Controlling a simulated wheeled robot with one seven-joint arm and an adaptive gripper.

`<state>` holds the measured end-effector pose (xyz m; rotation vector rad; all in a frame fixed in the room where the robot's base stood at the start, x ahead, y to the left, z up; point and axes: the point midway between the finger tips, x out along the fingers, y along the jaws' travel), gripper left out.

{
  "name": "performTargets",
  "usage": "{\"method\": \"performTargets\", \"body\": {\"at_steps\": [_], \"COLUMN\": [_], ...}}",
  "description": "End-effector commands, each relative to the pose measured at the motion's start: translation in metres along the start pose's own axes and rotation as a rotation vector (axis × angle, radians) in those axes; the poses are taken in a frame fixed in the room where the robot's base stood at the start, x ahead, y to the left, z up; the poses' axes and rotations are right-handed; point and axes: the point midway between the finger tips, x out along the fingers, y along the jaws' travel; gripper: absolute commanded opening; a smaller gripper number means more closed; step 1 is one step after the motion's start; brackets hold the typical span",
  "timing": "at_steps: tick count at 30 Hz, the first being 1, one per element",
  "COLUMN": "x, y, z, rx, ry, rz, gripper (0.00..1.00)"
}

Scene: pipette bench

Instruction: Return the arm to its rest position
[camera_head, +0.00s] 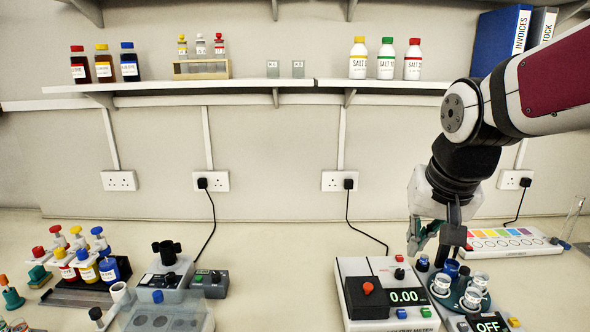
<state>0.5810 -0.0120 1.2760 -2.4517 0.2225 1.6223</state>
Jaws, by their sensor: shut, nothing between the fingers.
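My arm comes in from the upper right of the head view, with its wrist bent downward. My gripper (432,245) points down above the bench at the right. It is shut with nothing held. Its fingertips are near the back of a round carousel (468,303) that holds several small clear cups. The exact gap between the fingertips and the carousel is hard to tell.
A meter (385,290) reading 0.00 stands left of my gripper. A colour-strip panel (505,242) lies behind at the right. A shelf (240,86) with bottles runs above. Several dropper bottles (88,265) stand at the left. Bench (285,270) is clear mid-left.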

Motion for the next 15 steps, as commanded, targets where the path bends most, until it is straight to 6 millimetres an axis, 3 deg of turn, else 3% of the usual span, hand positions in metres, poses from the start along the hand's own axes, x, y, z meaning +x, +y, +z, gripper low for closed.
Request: {"method": "performTargets", "body": {"at_steps": [1,6,12,15], "x": [-0.014,-0.046,-0.064,-0.067], "y": [0.003,0.012,0.021,0.024], "z": [0.015,0.066,0.118,0.134], "rx": [-0.020,-0.106,-0.194,-0.224], "ry": [0.014,0.043,0.076,0.084], "rz": [-0.012,-0.031,-0.035,-0.032], "gripper": [0.00,0.00,0.00,0.00]}}
